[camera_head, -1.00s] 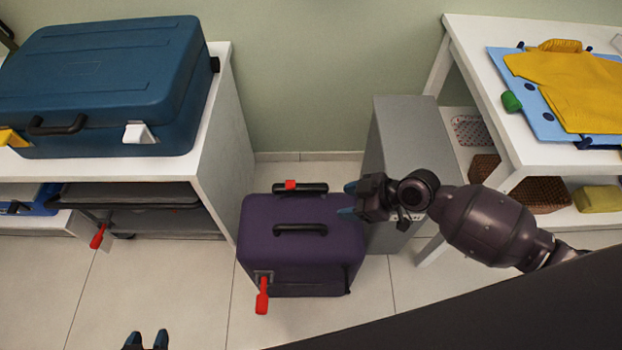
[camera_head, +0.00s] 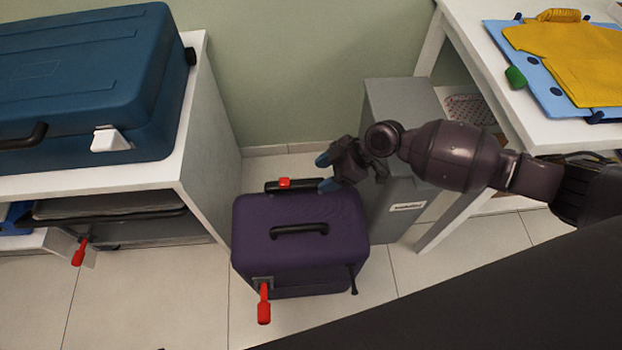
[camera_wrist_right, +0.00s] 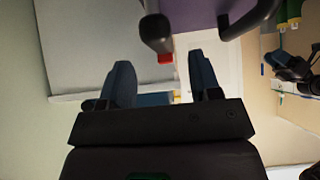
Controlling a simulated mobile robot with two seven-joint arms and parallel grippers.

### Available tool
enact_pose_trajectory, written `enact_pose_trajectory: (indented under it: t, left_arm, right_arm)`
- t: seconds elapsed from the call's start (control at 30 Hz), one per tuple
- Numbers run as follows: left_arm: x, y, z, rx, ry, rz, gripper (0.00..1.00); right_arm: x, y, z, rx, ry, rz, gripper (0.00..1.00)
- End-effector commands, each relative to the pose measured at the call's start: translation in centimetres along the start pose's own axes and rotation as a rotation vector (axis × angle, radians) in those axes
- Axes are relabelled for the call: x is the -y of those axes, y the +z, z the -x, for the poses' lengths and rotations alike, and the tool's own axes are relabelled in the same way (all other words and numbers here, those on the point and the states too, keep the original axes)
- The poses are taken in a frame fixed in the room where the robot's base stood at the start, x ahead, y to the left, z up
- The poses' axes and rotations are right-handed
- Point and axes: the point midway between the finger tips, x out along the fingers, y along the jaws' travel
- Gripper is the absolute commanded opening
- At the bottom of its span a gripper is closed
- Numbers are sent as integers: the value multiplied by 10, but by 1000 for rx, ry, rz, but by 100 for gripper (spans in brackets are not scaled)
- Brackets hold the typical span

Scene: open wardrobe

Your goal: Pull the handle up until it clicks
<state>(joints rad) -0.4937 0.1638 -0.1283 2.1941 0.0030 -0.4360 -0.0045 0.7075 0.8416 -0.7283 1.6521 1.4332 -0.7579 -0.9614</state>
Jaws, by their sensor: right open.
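The purple suitcase (camera_head: 300,236) stands upright on the floor. Its black pull handle (camera_head: 298,185), with a red button (camera_head: 284,182), is low at the suitcase's back edge, behind the black carry handle (camera_head: 299,230). My right gripper (camera_head: 325,172) is open and empty at the right end of the pull handle, apparently just beside it. In the right wrist view the end of the pull handle (camera_wrist_right: 155,32) with its red button (camera_wrist_right: 165,58) shows ahead of my open fingers (camera_wrist_right: 162,84), not clearly between them. My left gripper does not show clearly.
A grey cabinet (camera_head: 402,100) stands close to the suitcase's right, under my right arm. A white shelf unit (camera_head: 205,170) with a blue case (camera_head: 90,85) is at left. A white table (camera_head: 490,75) is at right. Tiled floor is clear in front.

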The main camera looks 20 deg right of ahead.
Motion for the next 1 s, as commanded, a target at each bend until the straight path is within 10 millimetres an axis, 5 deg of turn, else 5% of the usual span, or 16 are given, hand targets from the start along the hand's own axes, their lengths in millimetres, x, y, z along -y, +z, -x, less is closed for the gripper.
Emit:
enact_pose_trajectory:
  t: [0.3,0.73,1.0]
  left_arm:
    - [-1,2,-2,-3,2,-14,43]
    - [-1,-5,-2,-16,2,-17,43]
    - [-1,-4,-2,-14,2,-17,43]
  right_arm:
    - [0,1,-42,0,-1,-1,57]
    - [0,0,-48,0,2,0,57]
    - [0,0,-48,0,1,0,16]
